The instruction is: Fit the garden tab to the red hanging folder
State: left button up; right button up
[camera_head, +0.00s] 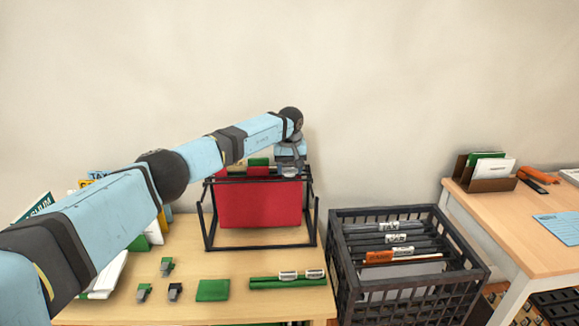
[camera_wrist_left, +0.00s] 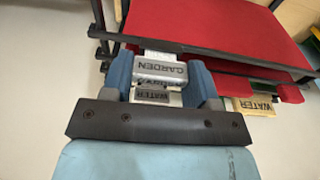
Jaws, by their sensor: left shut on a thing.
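The red hanging folder (camera_head: 260,204) hangs in a black wire frame (camera_head: 207,228) on the light wooden table. It fills the upper part of the left wrist view (camera_wrist_left: 230,30). My left gripper (camera_head: 290,172) is at the top right of the frame, by the folder's top edge. In the left wrist view its blue fingers (camera_wrist_left: 160,80) are shut on the garden tab (camera_wrist_left: 160,69), a clear tab with a "GARDEN" label. The tab is close to a black rail of the frame; I cannot tell whether it touches the folder. My right gripper is not in view.
Another tab labelled "WATER" (camera_wrist_left: 254,105) sits beside the fingers. Small green and black pieces (camera_head: 175,290), a green square (camera_head: 213,290) and green strips with tabs (camera_head: 288,281) lie in front. A black crate (camera_head: 400,295) with folders stands right.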

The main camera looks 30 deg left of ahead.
aim_at(289, 167)
pick_arm(q)
jog(key=shift+f, duration=0.2)
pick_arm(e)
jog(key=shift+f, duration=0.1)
pick_arm(q)
jog(key=o, duration=1)
jog(key=shift+r, duration=0.1)
jog(key=shift+o, duration=0.2)
jog(key=r, duration=0.3)
jog(key=r+p, duration=0.1)
jog(key=r, duration=0.1)
jog(key=shift+s+d+r, duration=0.1)
jog(key=shift+s+r, duration=0.1)
jog(key=shift+s, duration=0.05)
notch_tip(289, 167, up, 8)
jog(key=s+p, duration=0.1)
jog(key=shift+d+r, duration=0.15)
jog(key=shift+d, duration=0.2)
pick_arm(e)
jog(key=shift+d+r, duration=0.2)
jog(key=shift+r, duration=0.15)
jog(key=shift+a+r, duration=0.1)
